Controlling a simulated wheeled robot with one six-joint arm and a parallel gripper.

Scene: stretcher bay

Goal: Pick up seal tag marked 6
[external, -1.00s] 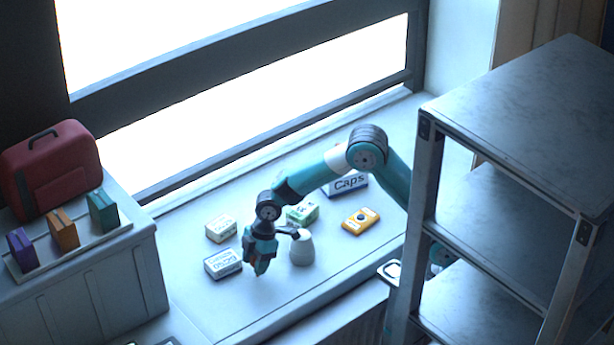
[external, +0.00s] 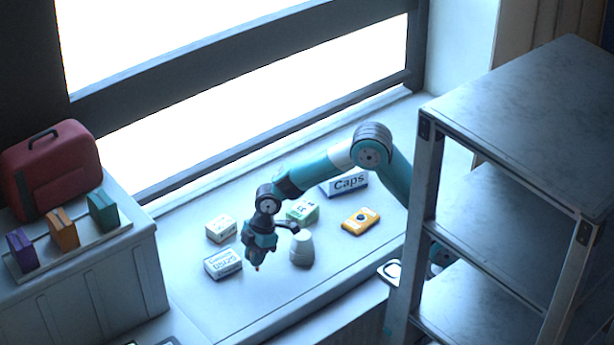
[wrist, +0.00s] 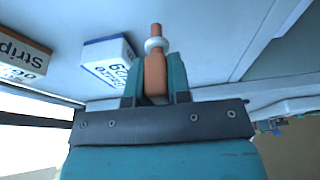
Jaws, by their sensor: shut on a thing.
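My gripper (external: 257,260) is above the pale sill, between a white box and a white ribbed cup-like object. In the wrist view its two teal fingers (wrist: 160,80) are shut on an orange-brown seal tag (wrist: 155,70). The tag has a narrow tip and a white ring near that end, and it points away from the wrist. In the external view only a tiny orange tip shows below the fingers. No number on the tag can be read.
A white-and-blue box (external: 223,263) is left of my gripper, with another white box (external: 221,228) behind. A white ribbed object (external: 302,249) stands close right. A green box (external: 302,212), yellow case (external: 360,221) and Caps box (external: 345,184) lie farther right. The front-left sill is clear.

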